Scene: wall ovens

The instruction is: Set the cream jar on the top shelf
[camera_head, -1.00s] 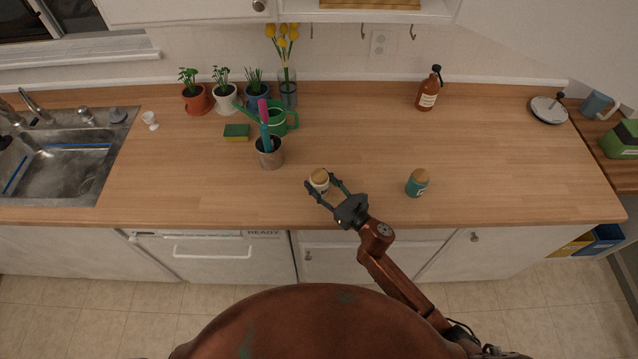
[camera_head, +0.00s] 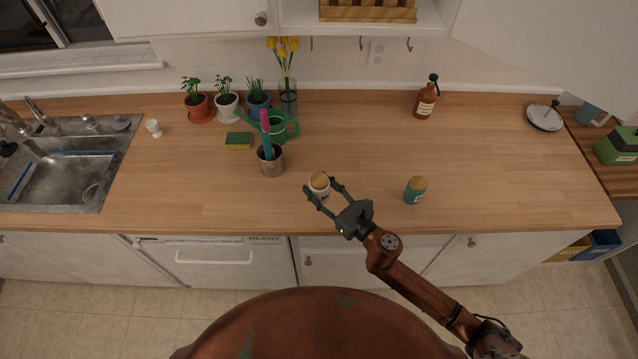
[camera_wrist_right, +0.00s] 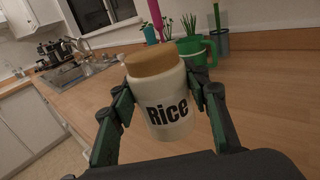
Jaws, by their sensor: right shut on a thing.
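The cream jar (camera_head: 319,186) has a tan cork-like lid and is at the front middle of the wooden counter. In the right wrist view the cream jar (camera_wrist_right: 166,105) shows the word "Rice" and stands upright between my fingers. My right gripper (camera_head: 321,190) is shut on its sides; it also shows in the right wrist view (camera_wrist_right: 163,105). I cannot tell whether the jar's base touches the counter. The upper shelf (camera_head: 425,20) shows at the top edge, with a wooden rack on it. My left gripper is out of view.
A teal jar (camera_head: 414,190) stands to the right of the gripper. A metal cup (camera_head: 271,163) with tall utensils and a green watering can (camera_head: 284,127) stand behind left. A brown bottle (camera_head: 426,98) is at the back. The counter between them is clear.

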